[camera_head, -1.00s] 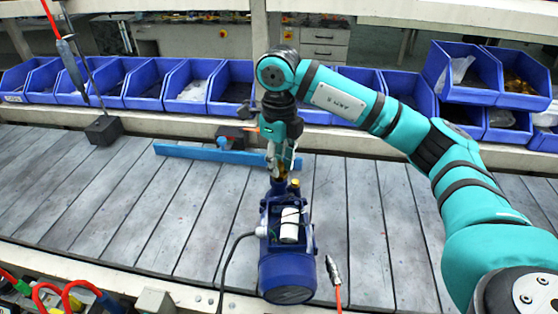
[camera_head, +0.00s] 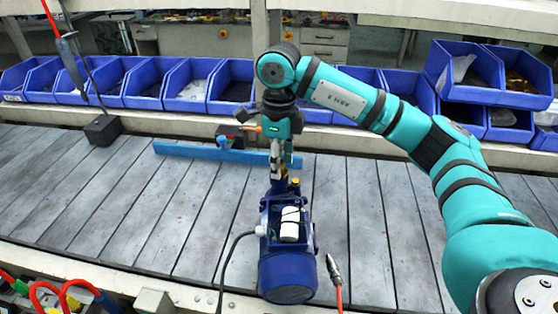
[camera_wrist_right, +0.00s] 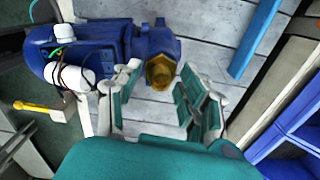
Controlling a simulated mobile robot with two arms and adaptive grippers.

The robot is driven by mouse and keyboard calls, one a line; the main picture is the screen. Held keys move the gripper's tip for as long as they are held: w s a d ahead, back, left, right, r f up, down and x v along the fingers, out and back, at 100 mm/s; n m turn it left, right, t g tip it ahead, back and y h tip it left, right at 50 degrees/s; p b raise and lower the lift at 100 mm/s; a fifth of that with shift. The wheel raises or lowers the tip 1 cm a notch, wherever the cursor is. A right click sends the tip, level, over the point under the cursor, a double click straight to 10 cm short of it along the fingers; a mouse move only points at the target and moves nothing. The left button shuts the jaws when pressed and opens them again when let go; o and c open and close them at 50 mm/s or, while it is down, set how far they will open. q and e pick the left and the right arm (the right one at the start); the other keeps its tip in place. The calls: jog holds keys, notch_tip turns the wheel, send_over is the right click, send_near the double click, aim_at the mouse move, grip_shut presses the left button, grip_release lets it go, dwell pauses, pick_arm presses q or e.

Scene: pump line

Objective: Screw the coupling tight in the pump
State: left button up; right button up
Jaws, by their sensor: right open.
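The blue pump (camera_head: 287,272) stands on the slatted grey line, its ribbed motor end toward me. The coupling is a brass-coloured hex piece (camera_wrist_right: 160,72) at the pump's end in the right wrist view. In the head view my gripper mostly hides it. My right gripper (camera_head: 279,168) points down over the far end of the pump. In the wrist view its fingers (camera_wrist_right: 158,92) are apart, one on each side of the coupling, with visible gaps. The coupling sits in the pump's port; I cannot tell how deep. My left gripper is not in view.
A blue bar (camera_head: 190,152) lies behind the pump. Blue bins (camera_head: 190,92) line the back. A dark block (camera_head: 103,130) stands at left. A red hose with a metal tip (camera_head: 334,272) lies right of the pump, and a black cable (camera_head: 228,258) runs along its left.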

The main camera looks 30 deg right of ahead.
jog(key=shift+n+b, duration=0.3)
jog(key=shift+n, duration=1.4)
jog(key=shift+n+b, duration=0.35)
jog(key=shift+n, duration=1.35)
jog(key=n, duration=0.3)
jog(key=shift+b, duration=0.4)
